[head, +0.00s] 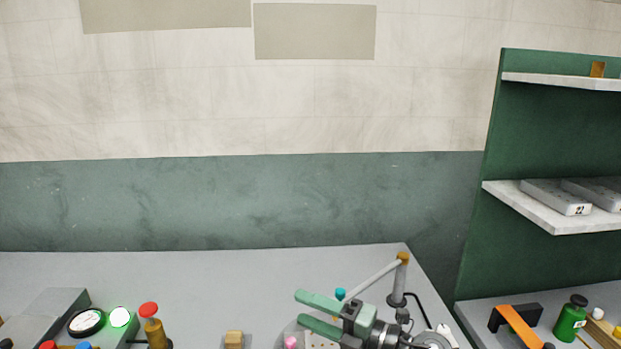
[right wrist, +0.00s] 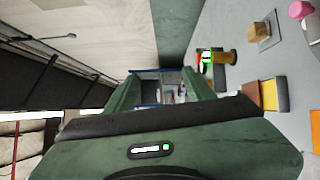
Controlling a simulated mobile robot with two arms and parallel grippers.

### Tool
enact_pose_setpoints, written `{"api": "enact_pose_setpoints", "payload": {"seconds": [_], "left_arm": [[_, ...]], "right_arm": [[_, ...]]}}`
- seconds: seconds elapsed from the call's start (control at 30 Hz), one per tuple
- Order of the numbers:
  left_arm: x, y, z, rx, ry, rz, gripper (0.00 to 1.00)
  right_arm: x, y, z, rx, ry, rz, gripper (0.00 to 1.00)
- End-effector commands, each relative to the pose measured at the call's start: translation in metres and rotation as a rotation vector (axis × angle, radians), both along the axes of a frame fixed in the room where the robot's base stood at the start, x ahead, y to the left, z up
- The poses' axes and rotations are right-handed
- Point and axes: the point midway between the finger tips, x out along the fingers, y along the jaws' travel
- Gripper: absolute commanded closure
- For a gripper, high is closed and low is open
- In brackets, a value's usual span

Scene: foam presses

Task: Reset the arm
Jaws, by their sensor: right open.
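My right gripper (head: 300,308) is at the lower middle of the head view, above the grey table. Its two pale green fingers point left and stand apart, with nothing between them. In the right wrist view, the green fingers of my right gripper (right wrist: 160,76) are spread, and only distant background shows between them. My left gripper is not in view.
The grey table (head: 220,275) holds a round gauge (head: 87,321), a red-topped brass post (head: 152,325) and a small wooden block (head: 234,339). A lamp-like jointed stand (head: 397,285) is close by my right gripper. Green shelving (head: 475,240) stands at right. The table's back middle is clear.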

Motion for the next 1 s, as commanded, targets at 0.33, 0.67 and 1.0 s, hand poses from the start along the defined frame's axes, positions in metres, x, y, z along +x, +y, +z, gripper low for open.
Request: {"api": "enact_pose_setpoints", "payload": {"seconds": [0.33,0.67,1.0], "left_arm": [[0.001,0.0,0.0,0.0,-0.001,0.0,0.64],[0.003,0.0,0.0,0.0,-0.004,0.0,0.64],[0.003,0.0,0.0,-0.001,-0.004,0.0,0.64]], "right_arm": [[-0.011,-0.114,-0.012,0.738,0.468,-0.712,0.46],[-0.148,-0.206,-0.167,0.892,1.187,-1.367,0.46],[-0.275,-0.211,-0.219,0.776,1.616,-1.624,0.46]]}}
